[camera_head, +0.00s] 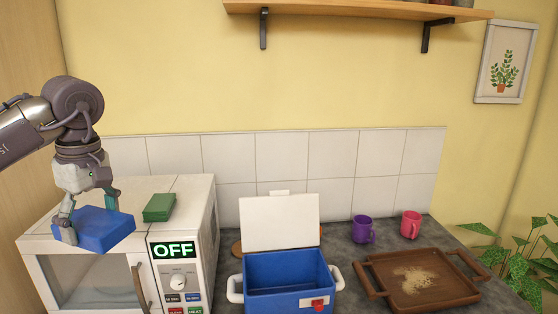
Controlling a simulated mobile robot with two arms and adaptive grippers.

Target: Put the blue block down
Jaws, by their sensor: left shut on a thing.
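The blue block (98,230) is in my left gripper (92,211), at the left of the head view. The gripper points down, with its fingers on either side of the block and shut on it. The block is over the front part of the white microwave's top (190,190). I cannot tell whether its underside touches the microwave. A green block (159,207) lies on the microwave top, to the right of the blue block and apart from it. My right gripper is not in view.
The microwave's panel reads OFF. A blue box (290,270) with its white lid raised stands right of it, empty as far as I see. A purple mug (362,229), a pink mug (410,224) and a brown wooden tray (385,292) with crumbs are further right. A shelf (360,10) hangs above.

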